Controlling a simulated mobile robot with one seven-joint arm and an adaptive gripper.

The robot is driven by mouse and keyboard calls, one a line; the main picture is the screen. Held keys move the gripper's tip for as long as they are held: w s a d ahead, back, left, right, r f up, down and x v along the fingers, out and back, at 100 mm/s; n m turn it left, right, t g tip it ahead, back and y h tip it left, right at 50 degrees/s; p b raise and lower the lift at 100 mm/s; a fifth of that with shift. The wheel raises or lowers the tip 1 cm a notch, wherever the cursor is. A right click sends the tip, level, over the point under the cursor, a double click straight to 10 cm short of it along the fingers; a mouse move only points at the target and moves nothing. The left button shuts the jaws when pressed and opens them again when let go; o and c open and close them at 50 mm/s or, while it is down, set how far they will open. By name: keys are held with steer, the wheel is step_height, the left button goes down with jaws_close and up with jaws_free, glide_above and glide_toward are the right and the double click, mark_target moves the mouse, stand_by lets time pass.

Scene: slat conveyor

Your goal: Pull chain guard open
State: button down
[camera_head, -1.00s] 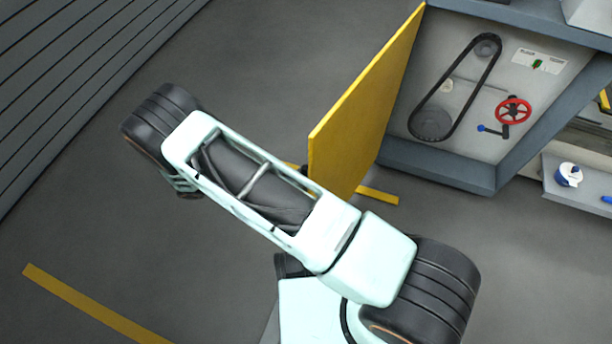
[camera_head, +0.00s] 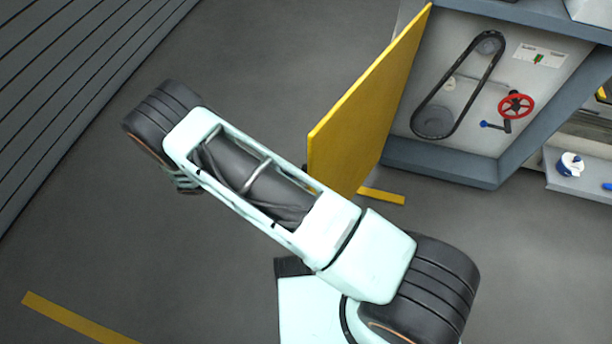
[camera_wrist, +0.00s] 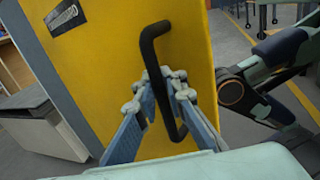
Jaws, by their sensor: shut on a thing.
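The chain guard (camera_head: 365,110) is a flat yellow panel standing swung out from the left side of the grey machine frame in the head view. The chain (camera_head: 457,85) behind it is exposed, a black loop around two sprockets. In the wrist view the guard's yellow face (camera_wrist: 100,60) fills the middle and carries a black bar handle (camera_wrist: 150,60). My gripper (camera_wrist: 160,95) is shut on this handle, with its fingers on either side of the bar. In the head view my arm hides the gripper and the handle.
A red handwheel (camera_head: 516,106) and a blue-knobbed lever (camera_head: 490,125) sit on the machine's panel. A grey shelf at right holds a blue-and-white roll (camera_head: 570,165). Grey floor is clear left of the guard, up to a slatted wall (camera_head: 75,75).

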steer(key=shift+s+a, duration=0.2)
steer(key=shift+s, duration=0.05)
steer(key=c, duration=2)
jaws_free()
steer(key=shift+c, duration=0.2)
steer(key=shift+d, duration=0.1)
steer(key=shift+w, duration=0.1)
steer(key=a, duration=1.2)
steer(key=shift+w, duration=0.4)
steer(key=shift+d, duration=0.1)
